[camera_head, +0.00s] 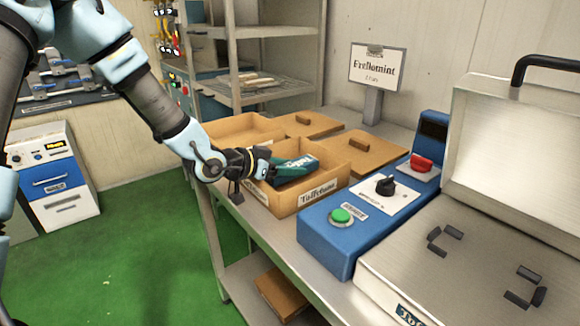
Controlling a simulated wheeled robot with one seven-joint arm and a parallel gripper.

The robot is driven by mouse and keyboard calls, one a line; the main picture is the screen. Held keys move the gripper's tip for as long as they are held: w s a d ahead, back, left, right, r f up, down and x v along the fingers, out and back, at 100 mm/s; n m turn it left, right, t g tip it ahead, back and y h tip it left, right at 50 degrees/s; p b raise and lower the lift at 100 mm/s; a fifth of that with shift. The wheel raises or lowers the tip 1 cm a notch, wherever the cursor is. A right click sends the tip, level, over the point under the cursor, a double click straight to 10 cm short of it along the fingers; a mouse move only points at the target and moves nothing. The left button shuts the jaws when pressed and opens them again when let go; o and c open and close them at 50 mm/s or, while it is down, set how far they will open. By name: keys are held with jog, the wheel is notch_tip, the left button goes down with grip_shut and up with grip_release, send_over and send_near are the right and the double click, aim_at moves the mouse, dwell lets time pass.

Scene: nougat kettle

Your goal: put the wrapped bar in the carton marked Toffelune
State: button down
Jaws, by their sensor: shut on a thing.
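The wrapped bar (294,170) is dark teal with pale lettering. My gripper (268,168) is shut on its left end. The bar lies tilted across the opening of an open brown carton (338,181) whose front label reads Toffelune. I cannot tell whether the bar is just above the carton or partly inside it, or whether it touches the carton floor. My gripper and the bar hide part of the carton's interior and left side.
Another open carton (220,128) stands behind, beside lidded cartons (372,152). A blue control box (330,232) with a green button sits close right of the Toffelune carton. A sign (377,66) stands at the back. A metal rack (232,60) rises behind the bench.

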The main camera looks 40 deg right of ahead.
jog(key=shift+c, duration=1.3)
grip_release()
jog(key=shift+r, duration=0.1)
jog(key=shift+r+p, duration=0.35)
jog(key=shift+p, duration=0.1)
jog(key=shift+a+r, duration=0.15)
jog(key=shift+r, duration=0.2)
jog(key=v, duration=1.1)
jog(key=shift+a+b, duration=0.35)
jog(key=shift+w+f, duration=0.1)
